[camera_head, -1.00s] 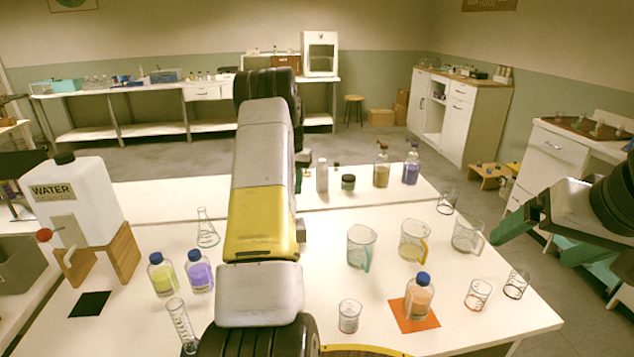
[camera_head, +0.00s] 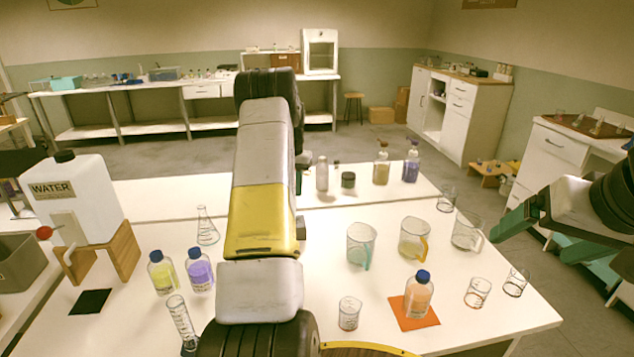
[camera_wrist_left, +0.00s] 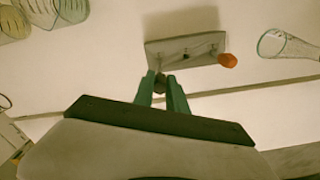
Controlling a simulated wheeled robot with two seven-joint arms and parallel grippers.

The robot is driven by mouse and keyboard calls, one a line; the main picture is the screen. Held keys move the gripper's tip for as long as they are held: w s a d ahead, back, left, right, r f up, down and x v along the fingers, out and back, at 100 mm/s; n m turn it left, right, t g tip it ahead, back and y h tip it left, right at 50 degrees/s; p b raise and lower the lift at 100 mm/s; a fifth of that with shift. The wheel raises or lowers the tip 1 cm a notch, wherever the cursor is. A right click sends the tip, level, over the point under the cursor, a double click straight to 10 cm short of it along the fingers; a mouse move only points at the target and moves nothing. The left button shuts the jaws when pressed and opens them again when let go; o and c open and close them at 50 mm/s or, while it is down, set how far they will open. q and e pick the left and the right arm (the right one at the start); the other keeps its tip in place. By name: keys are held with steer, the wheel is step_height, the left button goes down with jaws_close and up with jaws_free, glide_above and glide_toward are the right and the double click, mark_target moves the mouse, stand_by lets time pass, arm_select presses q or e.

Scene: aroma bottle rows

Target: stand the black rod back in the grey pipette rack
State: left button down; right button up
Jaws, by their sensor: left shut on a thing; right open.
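The grey pipette rack (camera_wrist_left: 185,50) shows in the left wrist view, just beyond my left fingertips. An orange piece (camera_wrist_left: 228,60) is at its right end. My left gripper (camera_wrist_left: 161,82) is shut on a small dark thing, apparently the black rod (camera_wrist_left: 160,78) seen nearly end-on. It is close to the rack's near edge; whether it touches is not clear. In the head view my arm hides the rack and the rod. My right gripper (camera_head: 540,238) is open and empty, off the table's right side.
Two capped bottles (camera_head: 200,272), a flask (camera_head: 206,228) and a graduated cylinder (camera_head: 181,322) stand left of my arm. Beakers, jugs (camera_head: 361,245) and an orange-filled bottle (camera_head: 418,295) on an orange mat (camera_head: 414,318) stand right. A water container (camera_head: 75,200) is far left.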

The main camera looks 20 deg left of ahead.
arm_select(q)
steer(key=shift+f, duration=2)
steer(key=c, duration=1.3)
jaws_free()
steer(key=shift+o, duration=0.2)
steer(key=shift+r, duration=2.55)
